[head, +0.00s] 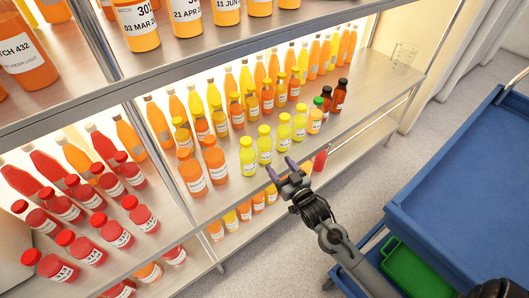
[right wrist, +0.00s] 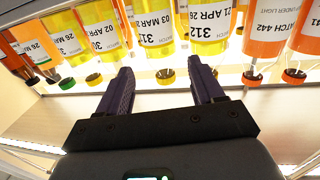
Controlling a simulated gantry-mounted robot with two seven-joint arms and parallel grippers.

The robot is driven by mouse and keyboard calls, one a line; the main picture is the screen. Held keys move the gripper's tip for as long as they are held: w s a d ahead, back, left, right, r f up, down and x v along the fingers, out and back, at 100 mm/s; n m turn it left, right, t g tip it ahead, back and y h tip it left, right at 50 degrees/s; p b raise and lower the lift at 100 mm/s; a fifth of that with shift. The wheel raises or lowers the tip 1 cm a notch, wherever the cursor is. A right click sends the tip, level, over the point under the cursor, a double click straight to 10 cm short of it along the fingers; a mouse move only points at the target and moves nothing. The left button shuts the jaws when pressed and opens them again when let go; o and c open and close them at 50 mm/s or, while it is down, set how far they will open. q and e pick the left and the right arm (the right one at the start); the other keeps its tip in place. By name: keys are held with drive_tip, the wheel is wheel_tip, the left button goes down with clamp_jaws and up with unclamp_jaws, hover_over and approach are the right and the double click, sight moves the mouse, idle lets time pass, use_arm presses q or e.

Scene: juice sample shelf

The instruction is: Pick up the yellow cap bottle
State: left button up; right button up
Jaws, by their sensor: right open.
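Several yellow bottles with yellow caps stand upright in the front row of the middle shelf in the head view, among them a nearer one (head: 248,157) and one farther right (head: 284,130). My right gripper (head: 281,168) is open and empty, in front of the shelf edge close to these bottles, and appears apart from them. In the right wrist view, which looks upside down, its two dark fingers (right wrist: 160,78) point at a row of bottles. A yellow bottle (right wrist: 96,35) with a yellow cap shows there, left of the fingers. My left gripper is not in view.
Orange bottles (head: 191,172) stand left of the yellow ones, and a green-capped bottle (head: 315,116) and dark bottles (head: 339,97) stand right. Red bottles (head: 86,251) fill the left bay. A blue cart (head: 460,180) stands at right. Open floor lies between cart and shelf.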

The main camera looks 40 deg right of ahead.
sight(268, 149)
drive_tip(key=w, duration=0.2)
drive_tip(key=w+d+b, duration=0.1)
drive_tip(key=w, duration=0.1)
drive_tip(key=shift+w, duration=0.35)
drive_tip(key=shift+w+b, duration=0.5)
drive_tip(key=shift+b, duration=0.2)
drive_tip(key=w+b, duration=0.1)
drive_tip(key=w, duration=0.2)
drive_tip(key=shift+w+d+r+b, duration=0.1)
drive_tip(key=shift+d+b, duration=0.25)
drive_tip(key=shift+b, duration=0.05)
drive_tip(key=shift+w+d+r, duration=0.1)
drive_tip(key=shift+w, duration=0.4)
drive_tip(key=shift+s, duration=0.1)
drive_tip(key=shift+c, duration=0.5)
